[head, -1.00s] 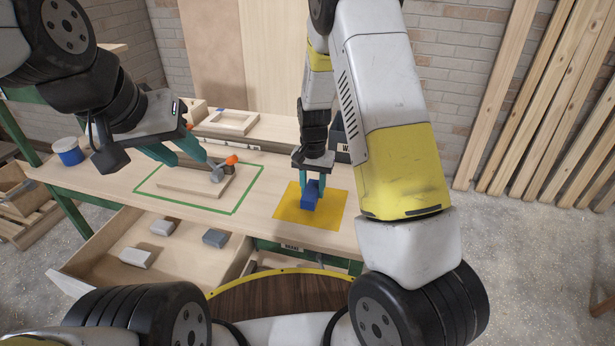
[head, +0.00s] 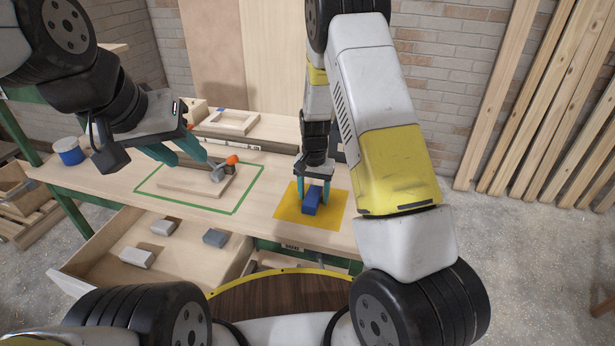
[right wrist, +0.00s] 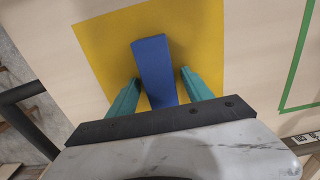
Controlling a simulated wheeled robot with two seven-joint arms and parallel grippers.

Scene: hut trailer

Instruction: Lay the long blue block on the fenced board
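The long blue block (head: 312,200) lies on a yellow mat (head: 337,212) on the bench; it also shows in the right wrist view (right wrist: 154,70). My right gripper (head: 315,203) is open over the mat. In the right wrist view its teal fingers (right wrist: 160,92) stand on either side of the block, with a gap at each side. A flat pale board (head: 190,188) lies inside a green outline; a brown piece and a grey tool with an orange end stand at its right. My left gripper (head: 191,160) hangs above the board, its fingers apart and nothing visible between them.
A wooden frame (head: 232,121) lies at the back of the bench. A blue-and-white tub (head: 68,151) stands at the left end. An open drawer (head: 115,262) below the front edge holds several grey blocks. Bare bench top lies between the green outline and the yellow mat.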

